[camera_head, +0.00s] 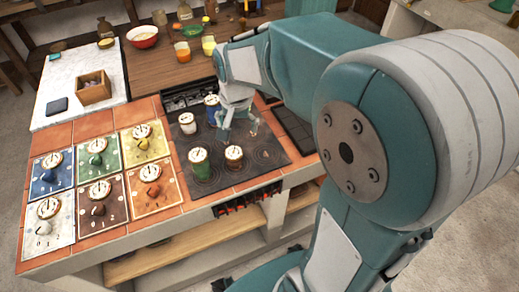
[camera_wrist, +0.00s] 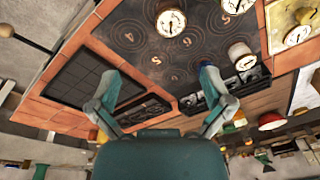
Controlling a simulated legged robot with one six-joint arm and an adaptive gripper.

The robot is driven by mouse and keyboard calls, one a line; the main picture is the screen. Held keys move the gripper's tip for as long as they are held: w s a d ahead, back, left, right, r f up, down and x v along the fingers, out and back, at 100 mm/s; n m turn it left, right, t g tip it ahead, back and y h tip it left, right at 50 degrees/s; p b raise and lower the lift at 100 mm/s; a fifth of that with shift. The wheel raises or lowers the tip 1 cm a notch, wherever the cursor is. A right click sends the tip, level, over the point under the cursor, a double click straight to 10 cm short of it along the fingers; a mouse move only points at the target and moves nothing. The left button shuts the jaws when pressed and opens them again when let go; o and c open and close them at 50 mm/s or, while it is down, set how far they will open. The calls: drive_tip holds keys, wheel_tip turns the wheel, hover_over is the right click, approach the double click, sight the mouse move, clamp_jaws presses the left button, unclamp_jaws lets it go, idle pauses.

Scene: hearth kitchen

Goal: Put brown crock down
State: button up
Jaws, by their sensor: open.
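The brown crock (camera_head: 234,157), with a pale dial on its lid, stands upright on the dark cooktop (camera_head: 262,152), near its front. My gripper (camera_head: 240,127) is open, behind and apart from the brown crock. In the wrist view my gripper's two fingers (camera_wrist: 160,74) are spread wide with nothing between them.
A green crock (camera_head: 200,164) stands left of the brown one. A white crock (camera_head: 188,123) and a blue crock (camera_head: 212,111) stand farther back. Coloured dial tiles (camera_head: 149,187) cover the counter at left. Bare cooktop lies to the right of the brown crock.

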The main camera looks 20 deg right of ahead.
drive_tip(key=s+r+n+t, duration=0.2)
drive_tip(key=s+r+n, duration=0.1)
drive_tip(key=s, duration=0.5)
drive_tip(key=s+r+n+t, duration=0.2)
drive_tip(key=s+r+n, duration=0.1)
drive_tip(key=s, duration=0.5)
drive_tip(key=shift+s+r+n, duration=0.25)
drive_tip(key=shift+r+n, duration=0.15)
drive_tip(key=shift+r, duration=0.4)
idle(1.4)
